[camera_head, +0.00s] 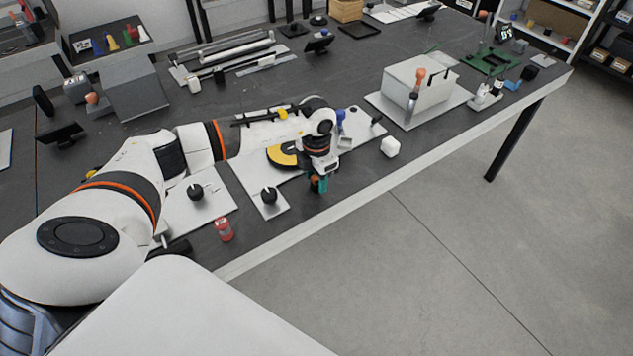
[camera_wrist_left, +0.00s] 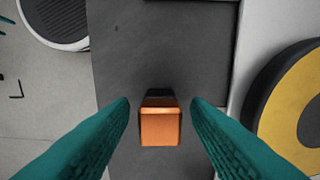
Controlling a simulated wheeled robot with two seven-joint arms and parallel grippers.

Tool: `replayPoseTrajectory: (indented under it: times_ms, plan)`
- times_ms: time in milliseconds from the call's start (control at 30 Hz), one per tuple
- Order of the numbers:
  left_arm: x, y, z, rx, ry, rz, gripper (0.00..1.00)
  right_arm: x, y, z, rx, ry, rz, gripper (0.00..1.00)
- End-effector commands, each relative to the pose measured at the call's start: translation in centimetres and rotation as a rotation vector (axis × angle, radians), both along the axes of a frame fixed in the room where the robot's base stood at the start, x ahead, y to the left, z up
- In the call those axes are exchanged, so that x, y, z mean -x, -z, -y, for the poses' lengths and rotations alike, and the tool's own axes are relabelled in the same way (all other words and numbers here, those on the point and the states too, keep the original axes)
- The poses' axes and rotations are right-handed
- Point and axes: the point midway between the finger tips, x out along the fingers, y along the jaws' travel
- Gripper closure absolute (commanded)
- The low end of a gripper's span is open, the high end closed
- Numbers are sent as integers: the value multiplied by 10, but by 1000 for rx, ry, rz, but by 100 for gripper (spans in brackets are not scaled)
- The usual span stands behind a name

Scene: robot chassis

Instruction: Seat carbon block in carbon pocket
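My left gripper (camera_head: 318,184) is at the front edge of the dark bench, fingers pointing down. In the left wrist view its teal fingers (camera_wrist_left: 160,100) are apart, one on each side of a small copper-orange block (camera_wrist_left: 160,127) with a dark part behind it. Gaps show between this block and both fingers. I cannot tell whether it is the carbon block. The block lies over a dark grey surface (camera_wrist_left: 165,45). No carbon pocket can be made out for certain. My right gripper is not in view.
A yellow-and-black disc (camera_head: 283,156) is beside the left arm. A white cube (camera_head: 390,147), a red jar (camera_head: 223,229) and a plate with a black knob (camera_head: 269,209) stand near the front edge. A grey box (camera_head: 421,84) stands farther right.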

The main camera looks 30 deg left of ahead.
Motion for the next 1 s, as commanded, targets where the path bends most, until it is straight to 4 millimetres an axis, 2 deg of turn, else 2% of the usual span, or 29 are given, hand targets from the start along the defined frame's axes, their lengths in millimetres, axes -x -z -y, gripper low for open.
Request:
replayPoseTrajectory:
  times_ms: [33, 233, 267, 567, 1000]
  plan:
    - [0, 0, 0, 0, 0, 0, 66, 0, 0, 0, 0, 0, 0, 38]
    - [0, 0, 0, 0, 0, 0, 99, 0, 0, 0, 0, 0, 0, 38]
    - [0, 0, 0, 0, 0, 0, 100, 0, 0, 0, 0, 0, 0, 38]
    - [-1, -7, 0, 1, 0, 2, 100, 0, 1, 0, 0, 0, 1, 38]
    - [-1, -85, 0, 0, 2, 3, 100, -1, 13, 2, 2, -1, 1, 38]
